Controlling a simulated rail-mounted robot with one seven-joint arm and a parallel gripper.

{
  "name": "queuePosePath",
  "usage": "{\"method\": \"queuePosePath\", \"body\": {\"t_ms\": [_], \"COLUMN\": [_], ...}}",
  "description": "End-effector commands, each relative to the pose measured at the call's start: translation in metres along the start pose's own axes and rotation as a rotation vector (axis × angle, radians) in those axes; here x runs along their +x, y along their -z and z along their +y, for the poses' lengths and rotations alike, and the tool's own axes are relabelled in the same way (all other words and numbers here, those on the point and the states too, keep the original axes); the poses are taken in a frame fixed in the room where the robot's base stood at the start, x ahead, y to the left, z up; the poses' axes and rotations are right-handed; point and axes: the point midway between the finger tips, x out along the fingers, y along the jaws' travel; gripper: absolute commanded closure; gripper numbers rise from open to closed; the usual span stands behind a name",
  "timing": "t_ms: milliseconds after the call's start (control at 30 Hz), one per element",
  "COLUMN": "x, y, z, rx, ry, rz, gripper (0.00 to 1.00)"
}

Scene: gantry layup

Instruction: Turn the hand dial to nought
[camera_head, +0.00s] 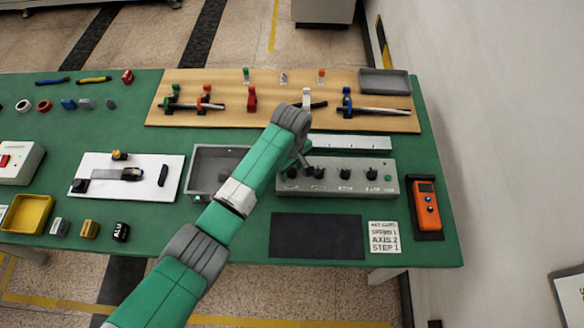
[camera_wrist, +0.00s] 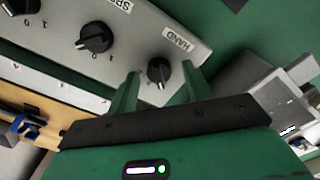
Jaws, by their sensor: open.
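The hand dial (camera_wrist: 159,71) is a black round knob under a white HAND label (camera_wrist: 181,38) in the wrist view. It sits between the two green fingers of my gripper (camera_wrist: 160,84). The fingers are open, with a gap visible on each side of the knob. A pale mark shows on the knob, but I cannot tell which setting it points to. In the head view my gripper (camera_head: 300,163) is over the left end of the grey control box (camera_head: 335,188), and my arm partly covers that end.
More black dials, including one beside it (camera_wrist: 95,37), stand along the same box. A grey tray (camera_head: 203,160) is left of it. A dark mat (camera_head: 316,236) lies in front, with a printed card (camera_head: 384,238) and an orange handheld device (camera_head: 426,205) to the right.

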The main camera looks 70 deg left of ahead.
Motion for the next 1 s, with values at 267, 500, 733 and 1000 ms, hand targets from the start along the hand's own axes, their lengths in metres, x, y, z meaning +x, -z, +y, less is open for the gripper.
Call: {"method": "queuePosePath", "body": {"t_ms": [267, 500, 733, 1000], "x": [-0.0007, -0.0012, -0.0049, -0.0050], "y": [-0.0001, -0.0003, -0.0012, -0.0019], "z": [0.0003, 0.0003, 0.0005, 0.0004], "rx": [0.001, 0.003, 0.059, 0.255], "ry": [-0.001, -0.001, 0.000, 0.001], "rz": [0.000, 0.000, -0.001, -0.003], "gripper": [0.72, 0.94, 0.95, 0.95]}}
